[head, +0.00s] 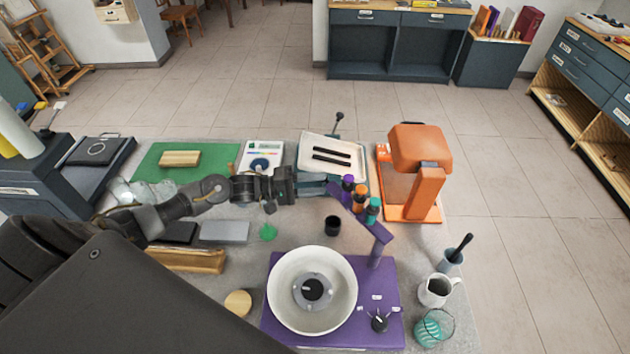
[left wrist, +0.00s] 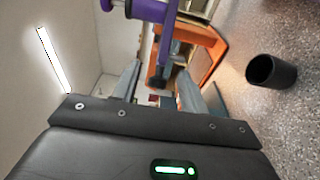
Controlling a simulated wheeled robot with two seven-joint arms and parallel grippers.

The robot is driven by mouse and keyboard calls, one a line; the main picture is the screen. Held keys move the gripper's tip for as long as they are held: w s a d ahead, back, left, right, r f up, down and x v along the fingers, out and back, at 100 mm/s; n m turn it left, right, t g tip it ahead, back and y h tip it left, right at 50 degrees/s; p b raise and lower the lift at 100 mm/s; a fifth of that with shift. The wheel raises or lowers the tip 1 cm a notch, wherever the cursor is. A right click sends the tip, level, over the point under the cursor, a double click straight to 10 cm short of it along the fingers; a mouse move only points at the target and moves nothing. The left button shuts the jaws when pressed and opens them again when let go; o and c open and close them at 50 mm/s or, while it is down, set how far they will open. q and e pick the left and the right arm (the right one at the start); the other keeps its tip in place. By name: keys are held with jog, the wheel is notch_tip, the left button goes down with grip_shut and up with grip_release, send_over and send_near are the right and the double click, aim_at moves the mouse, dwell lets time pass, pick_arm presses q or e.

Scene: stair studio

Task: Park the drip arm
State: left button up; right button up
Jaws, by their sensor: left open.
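The purple drip arm (head: 376,230) rises from a post on the purple base (head: 278,322) and slants back and left, beyond the white bowl (head: 272,302). It carries purple, orange and teal bottles (head: 360,197) near its far end. My left gripper (head: 310,187) is left of the bottles, jaws apart and empty. In the left wrist view, the open fingers (left wrist: 158,88) show with a purple bar (left wrist: 166,35) and a dark tip ahead, seemingly beyond the gap; contact cannot be told. My right gripper is not in view.
A small black cup (head: 332,225) stands below the gripper; an orange press (head: 428,160) stands right of the arm. A white tray (head: 313,143) lies behind.

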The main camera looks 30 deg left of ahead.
pick_arm(q)
jog(key=shift+w+d, duration=0.1)
grip_shut()
dwell(0.3)
